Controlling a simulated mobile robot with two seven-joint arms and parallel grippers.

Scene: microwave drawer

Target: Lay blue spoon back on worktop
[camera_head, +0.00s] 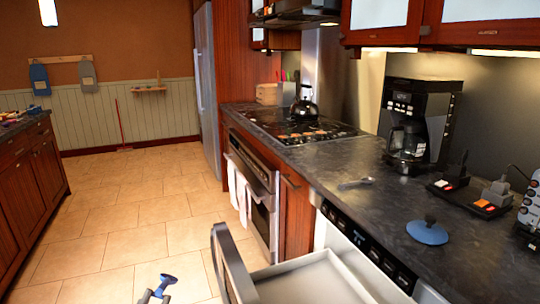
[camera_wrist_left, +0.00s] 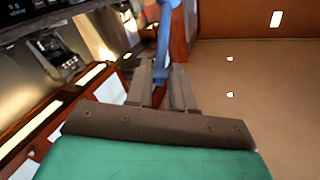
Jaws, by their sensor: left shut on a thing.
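My left gripper (camera_head: 153,297) shows at the bottom edge of the head view, low over the floor area and left of the open drawer. It is shut on the blue spoon (camera_head: 167,281), whose blue end sticks up above the fingers. In the left wrist view the blue spoon (camera_wrist_left: 163,42) stands between the fingertips of the left gripper (camera_wrist_left: 165,72); its upper part runs out of the picture. The dark worktop (camera_head: 385,205) runs along the right side, apart from the spoon. My right gripper is not in view.
A drawer (camera_head: 315,283) stands open below the worktop. A metal spoon-like utensil (camera_head: 356,183), a blue round item with a dark knob (camera_head: 428,233) and a coffee maker (camera_head: 415,125) are on the worktop. Bare stone shows between them. A kettle (camera_head: 304,104) stands on the stove.

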